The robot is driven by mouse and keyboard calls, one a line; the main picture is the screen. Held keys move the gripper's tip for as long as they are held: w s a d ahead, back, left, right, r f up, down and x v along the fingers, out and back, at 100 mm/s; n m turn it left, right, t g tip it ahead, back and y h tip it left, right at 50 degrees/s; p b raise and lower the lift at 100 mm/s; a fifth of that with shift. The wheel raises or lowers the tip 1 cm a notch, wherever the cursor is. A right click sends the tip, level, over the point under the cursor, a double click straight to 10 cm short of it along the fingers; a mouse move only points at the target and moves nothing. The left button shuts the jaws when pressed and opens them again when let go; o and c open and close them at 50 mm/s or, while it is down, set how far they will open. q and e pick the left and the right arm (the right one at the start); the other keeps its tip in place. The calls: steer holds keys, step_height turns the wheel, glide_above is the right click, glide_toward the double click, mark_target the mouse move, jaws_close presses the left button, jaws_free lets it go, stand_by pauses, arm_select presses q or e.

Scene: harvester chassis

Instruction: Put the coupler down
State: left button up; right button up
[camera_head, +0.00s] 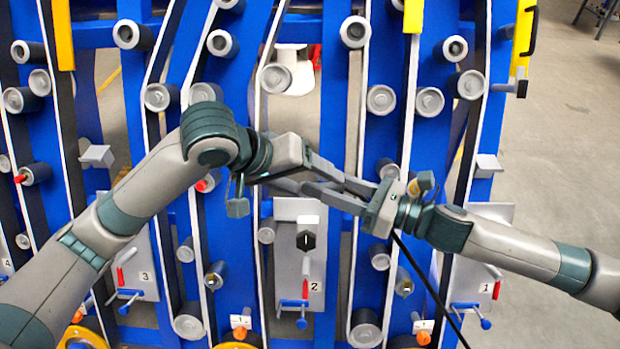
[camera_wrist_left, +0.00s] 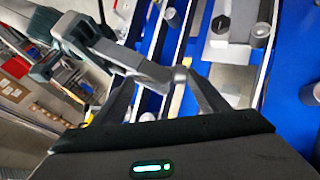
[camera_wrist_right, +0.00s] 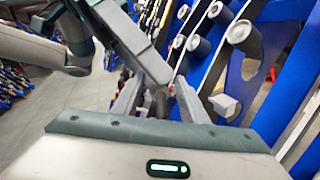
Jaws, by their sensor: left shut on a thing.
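My left gripper (camera_head: 328,178) is shut on a small piece, taken to be the coupler. The crossed fingers hide most of it, so its shape cannot be told. The left wrist view shows the left fingers (camera_wrist_left: 160,85) apart, with grey parts between their tips. My right gripper (camera_head: 340,187) comes in from the right, its fingers overlapping the left ones. In the right wrist view the right fingers (camera_wrist_right: 160,88) are apart, with a grey bar reaching in between them. Whether they grip anything cannot be told. Both grippers are in front of the blue chassis (camera_head: 335,75).
Grey plates numbered 3 (camera_head: 141,255), 2 (camera_head: 285,212) and 1 (camera_head: 468,278) carry red and blue handles. A black hexagonal piece (camera_head: 306,241) is on plate 2. Several grey rollers stick out from the chassis. Open floor (camera_head: 570,130) lies at the right.

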steer(key=v, duration=1)
